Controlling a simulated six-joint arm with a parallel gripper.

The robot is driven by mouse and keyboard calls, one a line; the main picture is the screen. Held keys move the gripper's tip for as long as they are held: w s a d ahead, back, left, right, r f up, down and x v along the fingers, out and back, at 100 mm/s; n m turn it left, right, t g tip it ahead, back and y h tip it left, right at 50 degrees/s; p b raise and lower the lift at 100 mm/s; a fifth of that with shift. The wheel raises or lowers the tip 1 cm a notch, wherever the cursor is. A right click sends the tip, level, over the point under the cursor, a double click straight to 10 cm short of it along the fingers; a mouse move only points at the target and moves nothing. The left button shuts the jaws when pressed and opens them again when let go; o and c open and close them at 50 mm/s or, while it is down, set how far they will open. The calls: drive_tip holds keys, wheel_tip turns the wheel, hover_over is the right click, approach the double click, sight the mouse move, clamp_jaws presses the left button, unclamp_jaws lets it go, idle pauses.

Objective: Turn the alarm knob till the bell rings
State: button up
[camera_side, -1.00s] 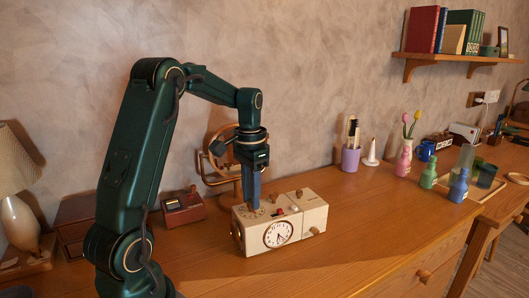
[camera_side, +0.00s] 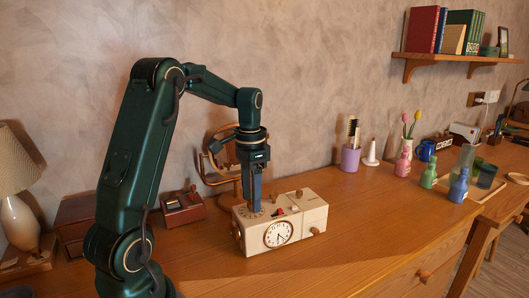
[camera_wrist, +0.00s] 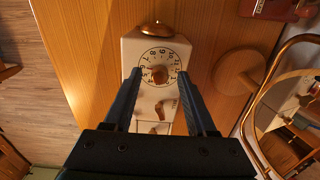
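The cream alarm clock box (camera_side: 312,216) stands on the wooden desk, with a white clock face (camera_side: 278,234) on its front. In the wrist view, a brown knob (camera_wrist: 159,75) sits in the middle of a numbered dial (camera_wrist: 148,59) on the box's top. A brass bell dome (camera_wrist: 157,30) is at the box's end beyond the dial. My gripper (camera_side: 251,210) points straight down over the dial, and it also shows in the wrist view (camera_wrist: 160,76). Its fingers are apart on either side of the knob, with visible gaps. In the side view the fingers hide the knob.
A lamp (camera_side: 18,190) is at far left. A purple cup (camera_side: 350,160), vase and bottles stand right. The desk front is clear.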

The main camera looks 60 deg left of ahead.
drive_tip(key=shift+r, duration=2.6)
drive_tip(key=shift+w+d, duration=0.1)
drive_tip(key=shift+d, duration=0.1)
drive_tip(key=s+d+r+m+t, duration=0.1)
drive_tip(key=s+d+r+t, duration=0.15)
drive_tip(key=d, duration=0.35)
drive_tip(key=s+d+r+m+t, duration=0.1)
drive_tip(key=s+d+r+m, duration=0.15)
drive_tip(key=d, duration=0.45)
drive_tip(key=s+d+f+n+t, duration=0.2)
drive_tip(key=s+d+f+n, duration=0.2)
drive_tip(key=s+d, duration=0.1)
drive_tip(key=shift+s+f, duration=0.4)
